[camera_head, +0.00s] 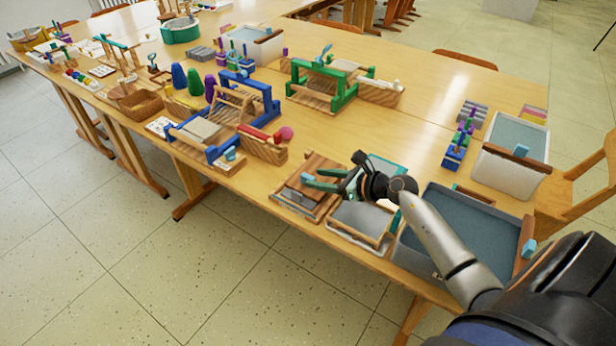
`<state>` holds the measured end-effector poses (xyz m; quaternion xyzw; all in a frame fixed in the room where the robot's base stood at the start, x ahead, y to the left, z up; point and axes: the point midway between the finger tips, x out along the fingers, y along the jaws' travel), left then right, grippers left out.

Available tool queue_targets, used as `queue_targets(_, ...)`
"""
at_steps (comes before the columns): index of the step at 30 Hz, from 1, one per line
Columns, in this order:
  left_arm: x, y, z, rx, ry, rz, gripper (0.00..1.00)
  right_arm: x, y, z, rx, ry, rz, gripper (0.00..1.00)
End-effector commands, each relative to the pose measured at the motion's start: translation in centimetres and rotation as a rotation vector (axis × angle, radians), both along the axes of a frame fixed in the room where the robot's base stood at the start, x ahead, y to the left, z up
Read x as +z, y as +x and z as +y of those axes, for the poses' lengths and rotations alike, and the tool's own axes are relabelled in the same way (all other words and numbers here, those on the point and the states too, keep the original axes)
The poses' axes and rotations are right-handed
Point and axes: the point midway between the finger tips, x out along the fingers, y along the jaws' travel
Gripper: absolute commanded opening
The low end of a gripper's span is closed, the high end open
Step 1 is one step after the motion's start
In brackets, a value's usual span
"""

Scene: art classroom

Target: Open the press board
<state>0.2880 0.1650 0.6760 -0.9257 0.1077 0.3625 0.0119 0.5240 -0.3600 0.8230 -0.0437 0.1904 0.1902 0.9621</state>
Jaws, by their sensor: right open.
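The press board (323,163) is a small wooden board on a wooden base near the front edge of the table, right of the middle of the picture. A grey-white layer shows at its front left side under the top board. My right gripper (308,180) has green fingers and is open. It reaches in from the right and its fingertips are over the front of the press board, hiding part of it. I cannot tell whether the fingers touch the board. My left gripper is not in view.
A wood-framed grey screen (358,219) and a large grey tub of water (466,232) lie right of the press board. A wooden box with a red roll (262,146) and a blue loom (205,130) stand to its left.

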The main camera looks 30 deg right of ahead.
Motion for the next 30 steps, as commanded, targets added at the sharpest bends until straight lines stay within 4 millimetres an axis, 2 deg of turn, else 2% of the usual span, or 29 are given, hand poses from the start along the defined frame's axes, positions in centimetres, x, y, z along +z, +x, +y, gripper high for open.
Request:
queue_targets(3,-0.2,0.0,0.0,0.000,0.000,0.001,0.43,-0.7,1.7,0.8,0.000,0.003,-0.001,0.50)
queue_targets(9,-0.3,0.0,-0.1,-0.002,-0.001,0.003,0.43,-1.5,3.3,1.4,-0.001,0.002,0.000,0.50)
queue_targets(20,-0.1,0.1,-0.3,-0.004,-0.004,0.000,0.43,-1.7,3.7,1.5,0.000,0.001,0.000,0.50)
queue_targets(30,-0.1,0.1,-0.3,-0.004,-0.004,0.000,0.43,-1.7,3.6,1.5,0.000,0.001,0.000,0.14)
